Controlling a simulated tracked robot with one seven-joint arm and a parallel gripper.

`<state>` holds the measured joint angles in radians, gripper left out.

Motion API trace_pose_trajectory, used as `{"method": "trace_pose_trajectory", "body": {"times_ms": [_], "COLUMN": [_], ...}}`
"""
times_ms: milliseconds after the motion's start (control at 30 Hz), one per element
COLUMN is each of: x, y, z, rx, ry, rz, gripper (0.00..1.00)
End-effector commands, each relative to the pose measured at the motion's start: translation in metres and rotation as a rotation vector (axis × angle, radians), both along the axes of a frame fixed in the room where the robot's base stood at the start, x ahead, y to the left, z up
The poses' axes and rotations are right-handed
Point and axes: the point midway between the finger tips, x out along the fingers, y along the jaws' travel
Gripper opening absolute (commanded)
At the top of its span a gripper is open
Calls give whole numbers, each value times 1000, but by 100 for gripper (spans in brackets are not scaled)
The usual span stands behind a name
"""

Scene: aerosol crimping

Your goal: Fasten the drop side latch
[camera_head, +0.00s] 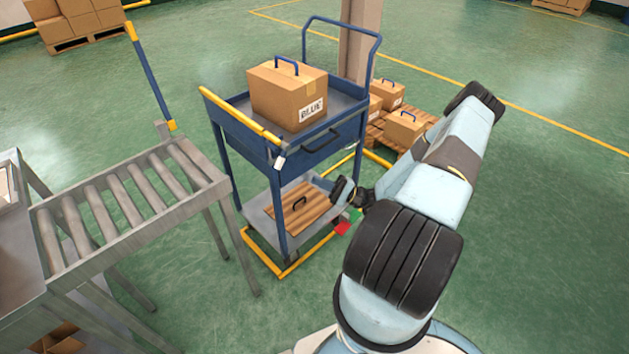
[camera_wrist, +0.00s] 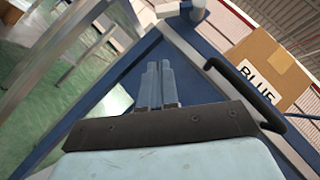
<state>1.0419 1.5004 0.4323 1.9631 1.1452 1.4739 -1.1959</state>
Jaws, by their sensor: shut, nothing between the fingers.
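The blue cart (camera_head: 318,150) has a side with a yellow top rail (camera_head: 240,117), which looks raised. A small pale metal piece (camera_head: 280,161), possibly the latch, sits at the near corner by the rail's end. A pale cylindrical piece (camera_wrist: 195,10) shows at the top of the wrist view; I cannot tell whether it is fastened. My gripper (camera_head: 341,189) is low beside the cart's right side, below the tray and apart from the pale piece. Its fingers (camera_wrist: 160,85) are together and empty in the wrist view.
A box marked BLUE (camera_head: 287,93) stands on the cart's tray. A black handle (camera_head: 320,141) juts from the tray's near side, and it also shows in the wrist view (camera_wrist: 245,95). A roller conveyor (camera_head: 125,200) stands left. Boxes on a pallet (camera_head: 405,127) lie behind.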

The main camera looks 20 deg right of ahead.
Motion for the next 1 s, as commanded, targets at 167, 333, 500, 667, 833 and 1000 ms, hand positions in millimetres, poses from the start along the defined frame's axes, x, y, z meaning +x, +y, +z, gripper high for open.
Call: {"method": "trace_pose_trajectory", "body": {"times_ms": [167,333,500,667,833,1000], "x": [14,28,34,28,25,25], "y": [25,49,70,85,92,94], "z": [13,26,39,50,55,56], "rx": [0,0,1,0,0,-1], "ry": [-1,-1,2,1,1,1], "rz": [4,4,3,3,3,2], "gripper": [0,0,0,0,0,0]}}
